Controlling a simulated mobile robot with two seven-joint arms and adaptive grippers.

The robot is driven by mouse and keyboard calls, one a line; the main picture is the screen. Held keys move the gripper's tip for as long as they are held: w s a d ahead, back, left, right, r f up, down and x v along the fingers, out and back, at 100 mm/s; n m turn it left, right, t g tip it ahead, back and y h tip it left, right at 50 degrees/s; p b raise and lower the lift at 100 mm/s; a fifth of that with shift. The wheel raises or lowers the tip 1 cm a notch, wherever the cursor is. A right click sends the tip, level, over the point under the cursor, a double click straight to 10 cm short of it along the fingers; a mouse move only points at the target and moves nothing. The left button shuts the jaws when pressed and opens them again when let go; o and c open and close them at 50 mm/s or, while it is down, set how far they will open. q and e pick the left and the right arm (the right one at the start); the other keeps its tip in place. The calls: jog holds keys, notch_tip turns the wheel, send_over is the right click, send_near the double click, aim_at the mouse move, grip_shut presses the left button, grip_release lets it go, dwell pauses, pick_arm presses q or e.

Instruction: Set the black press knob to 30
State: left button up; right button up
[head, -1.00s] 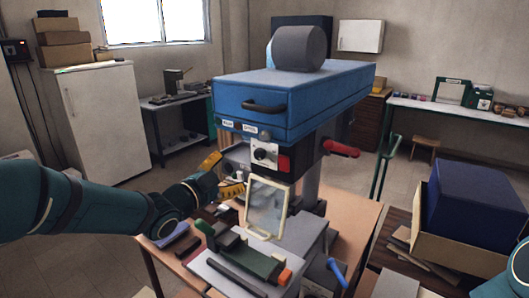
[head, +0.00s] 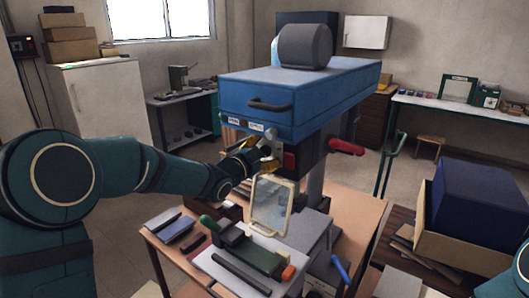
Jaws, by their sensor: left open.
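The blue drill press head (head: 300,95) stands on the bench in the middle of the head view. The black press knob is hidden behind my left gripper (head: 262,160). That gripper is open, with its yellow fingers right in front of the control face. I cannot tell whether the fingers touch the knob or what setting it shows. My right gripper is out of view.
A clear guard in a pale frame (head: 270,205) hangs just below the gripper. A green vise (head: 250,251) with an orange end sits under it. A red lever (head: 345,147) sticks out on the right. A box with a dark blue block (head: 480,205) stands at right.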

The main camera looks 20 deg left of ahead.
pick_arm(q)
grip_shut()
jog(key=shift+n, duration=0.3)
jog(key=n, duration=0.3)
jog(key=shift+b, duration=0.35)
jog(key=n, duration=0.4)
jog(key=shift+n, duration=0.4)
jog(key=n+p, duration=0.1)
jog(key=n, duration=0.4)
jog(key=shift+n+p, duration=0.3)
jog(key=shift+p, duration=0.05)
jog(key=n+p, duration=0.1)
jog(key=n, duration=0.4)
jog(key=shift+n+p, duration=0.4)
